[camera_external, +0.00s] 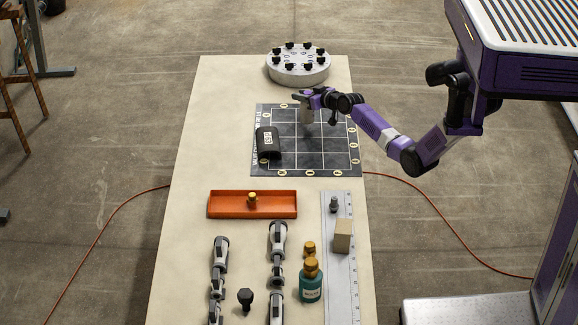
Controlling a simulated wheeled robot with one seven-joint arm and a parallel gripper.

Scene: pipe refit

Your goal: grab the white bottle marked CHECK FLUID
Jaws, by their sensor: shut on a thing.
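My gripper (304,99) is over the far part of the dark gridded mat (341,167). The thing is too small and too hidden by the gripper to make out a bottle shape or read any marking. No other white bottle stands out on the table. A teal bottle (311,289) with a gold cap and a white label stands at the near right; its label is too small to read.
A black cylinder (266,142) with a pale label lies on the mat's left. A round white holder (298,72) with black knobs stands at the far end. Nearer are an orange tray (226,205), a ruler (338,279), a tan block (342,236) and grey pipe pieces (278,240).

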